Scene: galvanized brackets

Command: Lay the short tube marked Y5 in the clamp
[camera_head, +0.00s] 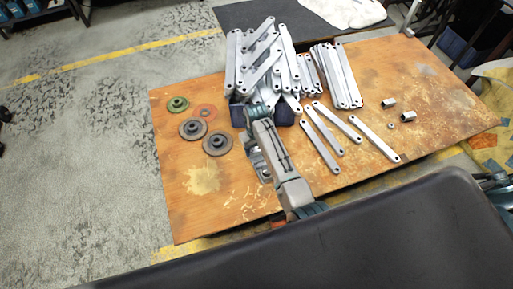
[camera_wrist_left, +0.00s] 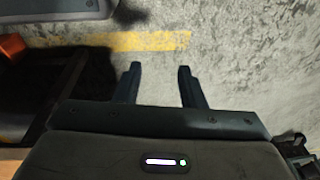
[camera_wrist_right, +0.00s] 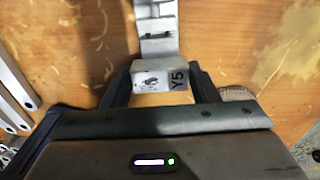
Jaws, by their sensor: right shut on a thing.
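The short tube (camera_wrist_right: 152,79) is pale grey, with Y5 in dark letters on its right part in the right wrist view. My right gripper (camera_wrist_right: 163,70) is shut on it, one finger at each end. The clamp (camera_wrist_right: 158,28), a grey metal piece, lies just beyond the tube in that view; I cannot tell whether they touch. In the head view, part of the clamp (camera_head: 257,161) shows beside my right arm, which hides the tube. My left gripper (camera_wrist_left: 160,75) is open and empty over the floor in the left wrist view.
A dark blue bin (camera_head: 284,118) heaped with galvanized bars stands behind my right arm. Several loose bars (camera_head: 320,145) lie to its right, beside two short hexagonal pieces (camera_head: 408,117). Round discs (camera_head: 217,143) lie to its left. The table's (camera_head: 230,195) front left is clear.

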